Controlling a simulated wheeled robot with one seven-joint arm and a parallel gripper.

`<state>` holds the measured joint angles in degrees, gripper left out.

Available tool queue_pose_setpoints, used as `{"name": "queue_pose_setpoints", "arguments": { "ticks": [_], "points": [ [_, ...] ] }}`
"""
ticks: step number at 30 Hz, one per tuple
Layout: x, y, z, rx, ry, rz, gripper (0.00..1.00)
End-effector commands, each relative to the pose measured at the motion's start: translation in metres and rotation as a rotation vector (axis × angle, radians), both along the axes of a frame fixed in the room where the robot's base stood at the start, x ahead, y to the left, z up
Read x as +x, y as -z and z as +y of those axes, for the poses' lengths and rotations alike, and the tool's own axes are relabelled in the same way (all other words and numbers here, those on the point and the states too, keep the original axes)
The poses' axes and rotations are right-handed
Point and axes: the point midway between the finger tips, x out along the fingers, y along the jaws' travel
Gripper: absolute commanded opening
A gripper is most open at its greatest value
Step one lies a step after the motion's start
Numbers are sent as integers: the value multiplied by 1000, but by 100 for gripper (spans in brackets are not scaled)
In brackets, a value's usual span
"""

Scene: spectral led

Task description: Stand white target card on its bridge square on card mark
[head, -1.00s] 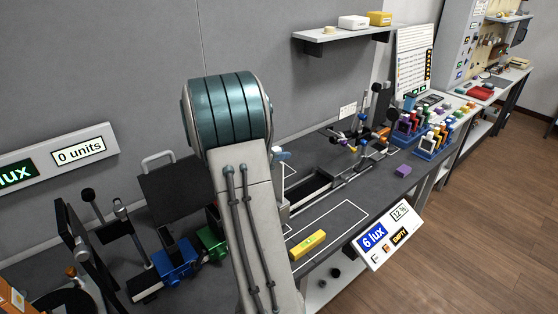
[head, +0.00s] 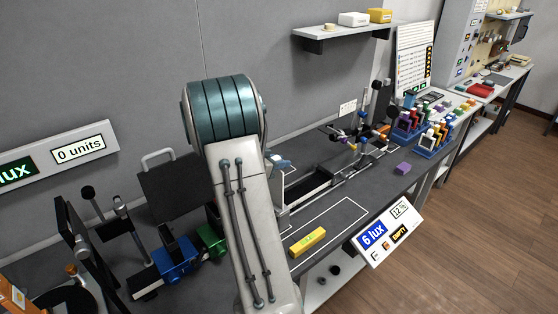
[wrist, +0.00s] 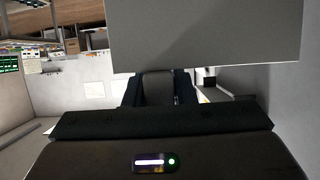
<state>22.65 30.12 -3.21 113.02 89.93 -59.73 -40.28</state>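In the wrist view, a plain pale grey-white panel, which looks like the white target card (wrist: 205,35), fills the top centre, close to the camera. My gripper (wrist: 159,84) is below it, with a grey piece under the panel between its two dark fingers; it looks shut on that piece. In the head view my arm hides most of the gripper and card. A pale upright piece (head: 278,188) shows just right of my arm; I cannot tell if it is the card. White outlines (head: 333,222) mark the dark bench; I cannot tell which is the card mark.
A yellow block (head: 307,242) lies inside the front outline, and a purple block (head: 402,168) farther right. A slotted rail (head: 308,187) runs along the bench. Blue (head: 176,258) and green (head: 210,238) clamps stand left of my arm. A sign (head: 385,235) hangs at the front edge.

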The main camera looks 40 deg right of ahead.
Motion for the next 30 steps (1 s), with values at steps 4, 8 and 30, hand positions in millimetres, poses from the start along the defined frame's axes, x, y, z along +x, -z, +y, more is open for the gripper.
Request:
{"name": "queue_pose_setpoints", "arguments": {
  "ticks": [4,8,30],
  "points": [
    [0,0,0,0,0,0,43],
    [0,0,0,0,0,0,43],
    [12,-51,95,0,-2,-3,43]
  ]
}}
